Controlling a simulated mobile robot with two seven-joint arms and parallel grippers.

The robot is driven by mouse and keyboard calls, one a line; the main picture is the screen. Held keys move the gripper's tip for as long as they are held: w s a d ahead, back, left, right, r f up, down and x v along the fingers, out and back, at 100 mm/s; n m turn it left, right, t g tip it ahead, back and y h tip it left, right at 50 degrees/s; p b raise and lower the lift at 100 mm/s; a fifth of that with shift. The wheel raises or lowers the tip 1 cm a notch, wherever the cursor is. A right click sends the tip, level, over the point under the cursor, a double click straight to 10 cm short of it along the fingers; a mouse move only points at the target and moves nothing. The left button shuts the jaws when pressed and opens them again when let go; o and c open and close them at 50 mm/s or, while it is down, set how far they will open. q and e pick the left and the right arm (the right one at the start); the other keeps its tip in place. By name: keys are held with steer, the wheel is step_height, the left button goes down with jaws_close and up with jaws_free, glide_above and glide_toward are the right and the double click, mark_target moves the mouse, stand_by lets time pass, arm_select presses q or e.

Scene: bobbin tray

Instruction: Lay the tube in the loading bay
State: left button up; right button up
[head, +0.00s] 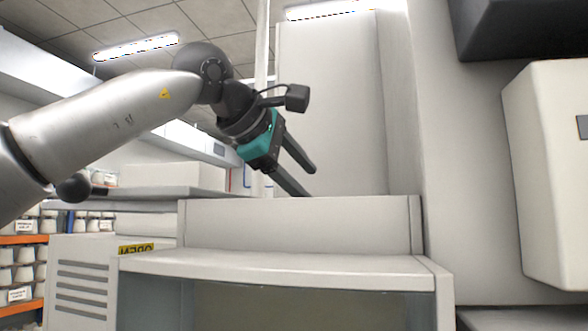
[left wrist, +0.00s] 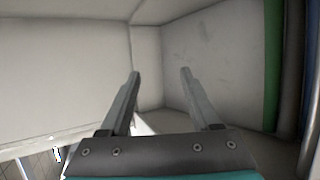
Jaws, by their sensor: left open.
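My left gripper (head: 304,180) is open, with nothing between its fingers. In the head view it reaches in from the left and points down to the right, above a light grey box-like housing (head: 300,224). In the left wrist view its two fingers (left wrist: 158,75) are spread apart and point toward a corner between pale walls. I cannot see the tube in either view. I cannot tell which part is the loading bay; the pale recess (left wrist: 150,110) ahead of the fingers may belong to it. My right gripper is not in view.
A grey ledge (head: 270,268) fronts the housing. A tall pale cabinet (head: 330,110) stands behind, and a white box-shaped unit (head: 548,170) juts out at the right. A green strip (left wrist: 272,65) runs along the recess's right side.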

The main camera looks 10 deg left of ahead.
arm_select(q)
steer(key=v, duration=2.3)
steer(key=shift+r+p, duration=0.25)
steer(key=shift+p, duration=0.2)
stand_by(0.4)
